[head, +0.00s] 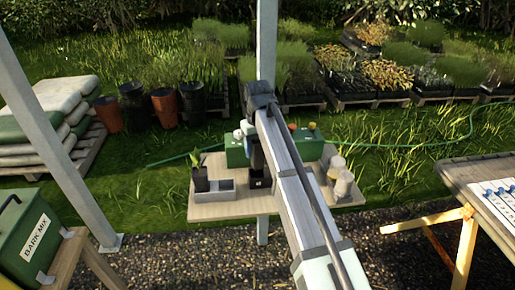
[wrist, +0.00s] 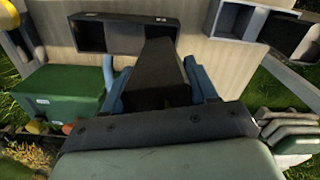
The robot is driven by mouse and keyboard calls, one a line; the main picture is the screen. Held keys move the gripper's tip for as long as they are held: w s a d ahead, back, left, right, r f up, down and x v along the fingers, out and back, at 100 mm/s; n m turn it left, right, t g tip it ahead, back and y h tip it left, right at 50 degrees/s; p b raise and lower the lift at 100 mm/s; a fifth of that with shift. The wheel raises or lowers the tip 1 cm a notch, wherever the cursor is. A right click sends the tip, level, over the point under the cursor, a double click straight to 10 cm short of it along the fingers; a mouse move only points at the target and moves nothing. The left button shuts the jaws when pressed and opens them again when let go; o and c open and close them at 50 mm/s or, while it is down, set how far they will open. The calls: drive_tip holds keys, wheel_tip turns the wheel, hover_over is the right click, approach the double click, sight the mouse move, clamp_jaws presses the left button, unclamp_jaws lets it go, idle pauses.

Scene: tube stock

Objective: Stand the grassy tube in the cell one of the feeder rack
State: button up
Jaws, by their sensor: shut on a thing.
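My gripper (wrist: 157,88) is shut on a black tapered tube (wrist: 152,73), one blue finger on each side. The tube's top is hidden behind the gripper, so I see no grass on it. Its narrow end overlaps the edge of a dark rack (wrist: 124,36) in the wrist view; I cannot tell whether it is above or inside a cell. I cannot read which cell is one.
A grey rack (head: 226,187) stands left on the wooden board (head: 230,208), with a black tube (head: 201,182) bearing a green shoot. A green box (wrist: 62,92) with coloured knobs stands at the back. Pale cylinders (head: 343,184) stand at the right.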

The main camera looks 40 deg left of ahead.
sight(257, 165)
drive_tip(key=m, duration=0.3)
drive_tip(key=shift+f, duration=0.35)
drive_tip(key=shift+f, duration=3.4)
drive_tip(key=shift+f, duration=0.25)
drive_tip(key=o, duration=1.2)
wheel_tip(257, 165, up, 14)
drive_tip(key=shift+f, duration=0.1)
